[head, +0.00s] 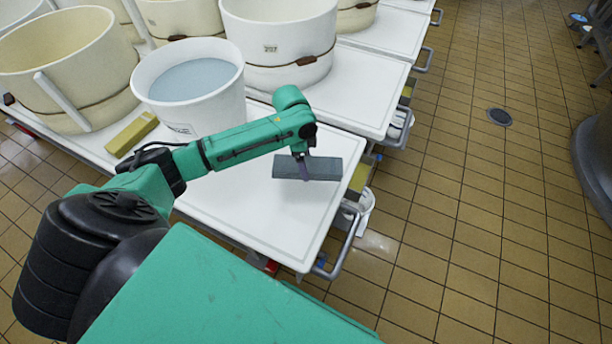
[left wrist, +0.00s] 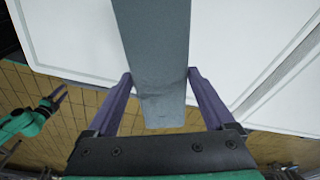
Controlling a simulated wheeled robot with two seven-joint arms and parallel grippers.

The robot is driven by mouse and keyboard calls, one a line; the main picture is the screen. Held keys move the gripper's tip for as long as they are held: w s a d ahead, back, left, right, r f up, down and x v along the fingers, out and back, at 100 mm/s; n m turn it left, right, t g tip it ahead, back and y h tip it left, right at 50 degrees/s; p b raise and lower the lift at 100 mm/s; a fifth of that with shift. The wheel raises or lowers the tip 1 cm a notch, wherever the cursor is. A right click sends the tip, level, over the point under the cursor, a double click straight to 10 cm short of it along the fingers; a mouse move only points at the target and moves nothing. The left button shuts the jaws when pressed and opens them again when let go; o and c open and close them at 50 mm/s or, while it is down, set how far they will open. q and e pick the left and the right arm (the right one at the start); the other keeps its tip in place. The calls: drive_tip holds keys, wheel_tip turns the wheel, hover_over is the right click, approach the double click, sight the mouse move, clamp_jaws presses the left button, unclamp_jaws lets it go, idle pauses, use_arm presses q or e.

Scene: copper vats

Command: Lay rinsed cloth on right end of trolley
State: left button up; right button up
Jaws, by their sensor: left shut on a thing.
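The rinsed cloth (head: 325,168) is a grey-blue folded strip. It shows over the white top of the trolley (head: 255,205), near the right end. My left gripper (head: 305,174) is shut on it from above. In the left wrist view the cloth (left wrist: 155,45) runs between the two purple fingers of that gripper (left wrist: 160,76). I cannot tell whether the cloth touches the trolley top. My right gripper (left wrist: 60,97) shows small at the left of the left wrist view, with its fingers apart and nothing between them.
A white bucket of water (head: 190,112) stands left of the cloth, with a yellow block (head: 131,134) beside it. Large cream tubs (head: 283,45) stand behind. A metal handle (head: 338,258) juts from the trolley's right end. The tiled floor (head: 450,230) to the right is mostly clear.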

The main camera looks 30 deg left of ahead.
use_arm(q)
wheel_tip(320, 180, down, 6)
drive_tip(key=shift+f+b, duration=0.1)
drive_tip(key=shift+b, duration=0.35)
drive_tip(key=shift+f, duration=0.1)
drive_tip(key=o, duration=1.3)
drive_tip(key=r, duration=0.4)
drive_tip(key=a+r+p, duration=0.1)
drive_tip(key=r, duration=0.3)
drive_tip(key=r+p, duration=0.1)
drive_tip(key=r, duration=0.3)
drive_tip(key=shift+s+a+r, duration=0.1)
drive_tip(key=shift+s+a, duration=0.15)
drive_tip(key=shift+s, duration=0.15)
